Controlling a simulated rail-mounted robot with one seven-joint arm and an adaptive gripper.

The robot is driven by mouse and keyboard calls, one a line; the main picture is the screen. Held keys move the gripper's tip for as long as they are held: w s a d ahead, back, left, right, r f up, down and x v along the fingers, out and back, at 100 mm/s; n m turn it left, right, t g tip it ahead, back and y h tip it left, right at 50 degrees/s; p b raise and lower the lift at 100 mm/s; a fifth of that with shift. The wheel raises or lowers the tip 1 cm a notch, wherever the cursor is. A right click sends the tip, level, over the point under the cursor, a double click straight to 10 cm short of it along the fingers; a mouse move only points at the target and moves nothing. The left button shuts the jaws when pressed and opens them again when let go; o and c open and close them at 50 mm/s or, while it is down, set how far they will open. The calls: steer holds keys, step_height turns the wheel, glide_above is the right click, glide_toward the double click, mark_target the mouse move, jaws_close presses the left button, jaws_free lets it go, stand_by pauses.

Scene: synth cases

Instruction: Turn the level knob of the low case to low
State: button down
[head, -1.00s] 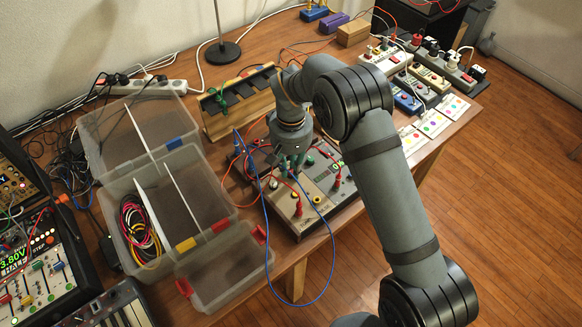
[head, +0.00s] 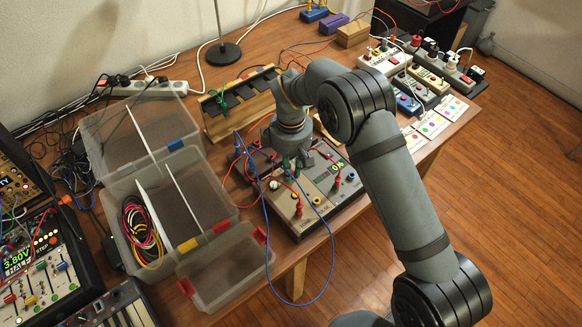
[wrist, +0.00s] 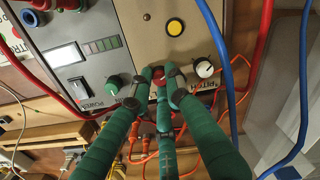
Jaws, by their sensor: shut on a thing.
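The low case (head: 296,216) lies on the wooden table, its panel facing up. My gripper (head: 296,170) points down onto it, partly hiding the panel. In the wrist view, the green fingers of my gripper (wrist: 160,98) are closed around a small red-topped knob (wrist: 159,73) on the panel. The fingers hide most of this knob, its pointer and any label, so I cannot tell its setting. A white-topped knob (wrist: 203,67) labelled PITCH sits to its right, and a green knob (wrist: 114,84) to its left. A yellow button (wrist: 175,27) is above.
Red and blue cables (head: 264,195) loop around my gripper and over the case. A clear divided box (head: 205,195) stands left, a wooden rack (head: 240,105) behind. Smaller cases (head: 430,80) and cards with coloured dots (head: 432,124) are at the right.

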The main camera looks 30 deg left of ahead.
steer(key=shift+n, duration=1.4)
steer(key=c, duration=1.7)
jaws_free()
steer(key=shift+o, duration=0.2)
step_height(320, 180, up, 12)
steer(key=shift+f, duration=0.1)
